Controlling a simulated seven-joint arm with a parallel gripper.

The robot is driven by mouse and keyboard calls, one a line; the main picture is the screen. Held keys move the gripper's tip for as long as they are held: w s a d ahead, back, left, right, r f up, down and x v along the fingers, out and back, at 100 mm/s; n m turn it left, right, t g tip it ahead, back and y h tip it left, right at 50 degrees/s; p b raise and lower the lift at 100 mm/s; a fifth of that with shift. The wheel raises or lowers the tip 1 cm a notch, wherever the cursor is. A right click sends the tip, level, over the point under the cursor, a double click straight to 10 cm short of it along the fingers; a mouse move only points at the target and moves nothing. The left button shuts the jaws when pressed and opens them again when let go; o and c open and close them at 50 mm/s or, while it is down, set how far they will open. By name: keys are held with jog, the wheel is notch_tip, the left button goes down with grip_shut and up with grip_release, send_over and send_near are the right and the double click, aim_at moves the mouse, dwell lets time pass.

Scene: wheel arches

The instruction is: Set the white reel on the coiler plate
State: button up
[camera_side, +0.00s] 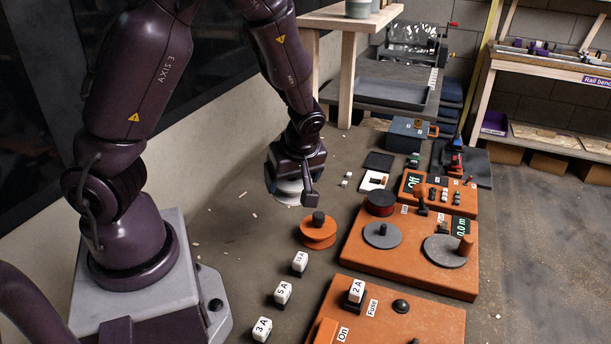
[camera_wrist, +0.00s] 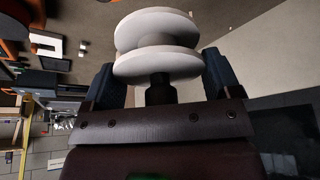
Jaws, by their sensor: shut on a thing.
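The white reel (camera_wrist: 157,28) has two round flanges and a black knob (camera_wrist: 160,90), and fills the top middle of the wrist view. My gripper (camera_wrist: 160,75) is shut on it, with a finger on each side. In the side view my gripper (camera_side: 293,172) hangs above the floor left of the orange panels, with the white reel (camera_side: 289,188) partly hidden under it. On the middle orange panel are a grey disc with a short peg (camera_side: 382,236) and a grey disc with an orange knob (camera_side: 449,252). I cannot read which is the coiler plate.
An orange reel (camera_side: 318,236) with a black knob stands below my gripper to the right. A dark red reel (camera_side: 380,203) sits at the panel's back. White fuse blocks (camera_side: 283,292) stand in front, beside the fuse panel (camera_side: 410,323). Grey floor left of the reels is mostly clear.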

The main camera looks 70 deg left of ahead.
jog(key=w+d+f+m+t, duration=0.1)
jog(key=w+d+f+m, duration=0.25)
jog(key=w, duration=0.55)
jog(key=m+t+h, duration=0.1)
jog(key=m+t, duration=0.1)
jog(key=m, duration=0.3)
send_over(384, 225)
jog(key=shift+r, duration=0.15)
jog(key=shift+w+m, duration=0.1)
jog(key=shift+m, duration=0.15)
jog(key=shift+f, duration=2.7)
jog(key=shift+f, duration=0.15)
jog(key=o, duration=0.8)
jog(key=shift+c, duration=0.2)
